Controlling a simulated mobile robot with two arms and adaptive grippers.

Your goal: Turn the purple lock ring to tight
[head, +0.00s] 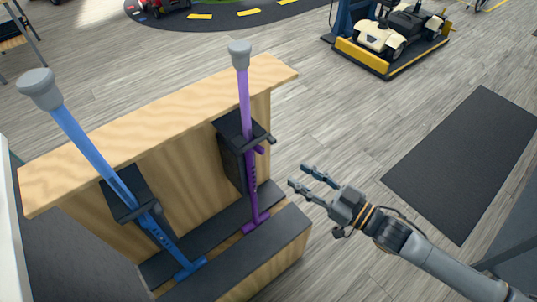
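A purple pole (245,95) with a grey knob on top stands in a black holder (234,127) on the right part of the wooden stand. A small purple piece (258,150) sticks out beside the pole just below the holder; I cannot tell whether it is the lock ring or how it is turned. My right gripper (297,175) is to the right of the purple pole and apart from it. Its two fingers are spread and point toward the stand, with nothing between them. My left gripper is out of view.
A blue pole (93,152) with a grey knob leans in a similar holder on the left of the wooden stand (190,95). A dark mat (465,165) lies on the floor at right. A cream vehicle on a yellow-edged platform (375,60) stands behind. Open floor lies between.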

